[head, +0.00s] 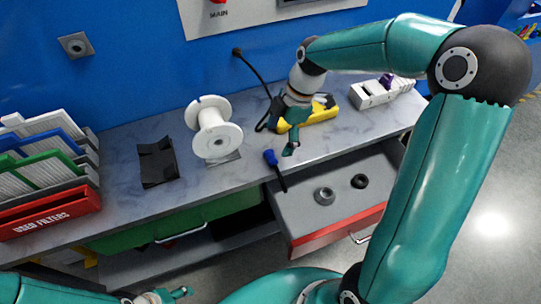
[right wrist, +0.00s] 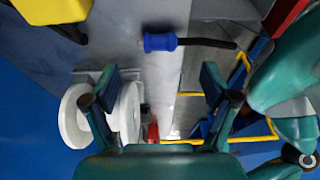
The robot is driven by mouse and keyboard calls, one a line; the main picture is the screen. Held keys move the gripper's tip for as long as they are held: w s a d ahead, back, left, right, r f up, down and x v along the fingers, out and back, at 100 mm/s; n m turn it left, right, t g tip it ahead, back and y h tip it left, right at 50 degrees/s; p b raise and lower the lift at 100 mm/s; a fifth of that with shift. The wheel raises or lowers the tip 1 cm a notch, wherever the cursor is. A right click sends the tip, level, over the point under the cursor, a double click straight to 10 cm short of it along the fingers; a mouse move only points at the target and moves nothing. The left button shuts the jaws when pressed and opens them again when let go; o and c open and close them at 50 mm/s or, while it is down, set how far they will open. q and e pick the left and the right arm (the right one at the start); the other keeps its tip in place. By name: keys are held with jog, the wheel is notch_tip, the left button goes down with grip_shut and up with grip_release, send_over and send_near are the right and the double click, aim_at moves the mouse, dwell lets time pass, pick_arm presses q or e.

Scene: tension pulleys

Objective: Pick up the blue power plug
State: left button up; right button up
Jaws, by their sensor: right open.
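The blue power plug (head: 270,157) lies at the front edge of the grey worktop, with its short black cable hanging over the open drawer. In the right wrist view the plug (right wrist: 160,42) lies beyond and between the fingertips, apart from them. My right gripper (head: 290,148) is just right of the plug in the head view. In the right wrist view my right gripper (right wrist: 158,82) is open, with nothing between its fingers. My left gripper (head: 178,293) shows only in small part at the bottom edge, far from the plug, and its opening is unclear.
A white spool (head: 214,140) stands left of the plug. A yellow device (head: 318,112) lies behind my right gripper. The open drawer (head: 300,220) with a red front holds two rings. A black piece (head: 157,163) and filter racks (head: 45,205) are further left.

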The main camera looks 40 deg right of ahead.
aim_at(271, 154)
jog(key=shift+w+p+x, duration=0.1)
jog(key=shift+p+x, duration=0.3)
jog(key=shift+x, duration=1.15)
jog(key=shift+w+p+x, duration=0.15)
jog(key=shift+p+x, duration=0.25)
jog(key=shift+x, duration=1.15)
jog(key=c, duration=1.2)
